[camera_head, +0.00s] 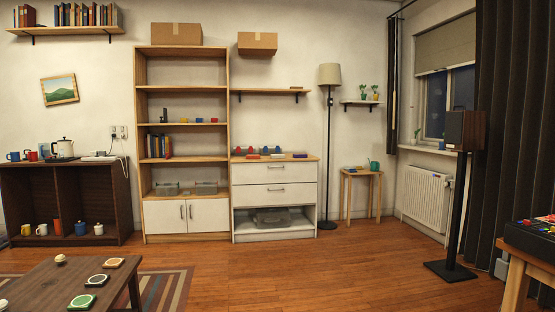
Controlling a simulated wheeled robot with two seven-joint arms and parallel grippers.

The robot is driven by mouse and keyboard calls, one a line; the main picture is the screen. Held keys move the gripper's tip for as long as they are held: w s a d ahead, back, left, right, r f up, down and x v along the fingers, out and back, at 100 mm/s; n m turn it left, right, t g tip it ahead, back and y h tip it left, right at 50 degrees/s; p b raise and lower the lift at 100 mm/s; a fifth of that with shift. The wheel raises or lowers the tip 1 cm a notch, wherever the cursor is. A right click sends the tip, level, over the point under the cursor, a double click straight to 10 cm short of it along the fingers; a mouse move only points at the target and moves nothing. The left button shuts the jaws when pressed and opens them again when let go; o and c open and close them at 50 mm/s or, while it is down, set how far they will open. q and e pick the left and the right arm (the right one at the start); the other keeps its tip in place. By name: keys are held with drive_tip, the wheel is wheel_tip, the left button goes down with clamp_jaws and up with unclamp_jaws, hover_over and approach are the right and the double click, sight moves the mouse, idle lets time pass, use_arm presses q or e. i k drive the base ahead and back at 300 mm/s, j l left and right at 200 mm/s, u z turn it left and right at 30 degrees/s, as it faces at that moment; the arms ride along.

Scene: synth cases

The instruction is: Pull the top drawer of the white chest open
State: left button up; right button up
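The white chest (235,200) stands against the back wall, right of the tall wooden shelf unit. Its top drawer (258,174) looks shut, with its front flush and a small handle (275,167) near the upper middle. A second drawer (258,196) below it also looks shut. The lowest part of the chest is an open space holding a grey, see-through-looking box (271,217). Several small red and blue things lie on the chest's wooden top. Neither of my grippers is in view, and the chest is well away across the floor.
Bare wooden floor (300,270) lies in front of the chest. A dark low table (50,285) with coasters is at front left. A floor lamp (329,130) and small side table (361,172) stand right of the chest. A speaker stand (457,210) and a table corner are farther right.

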sight(245, 173)
drive_tip(key=i+z, duration=0.15)
drive_tip(key=i, duration=3.4)
drive_tip(key=i+u, duration=0.15)
drive_tip(key=i, duration=0.3)
drive_tip(key=i+l+u, duration=0.15)
drive_tip(key=i, duration=0.35)
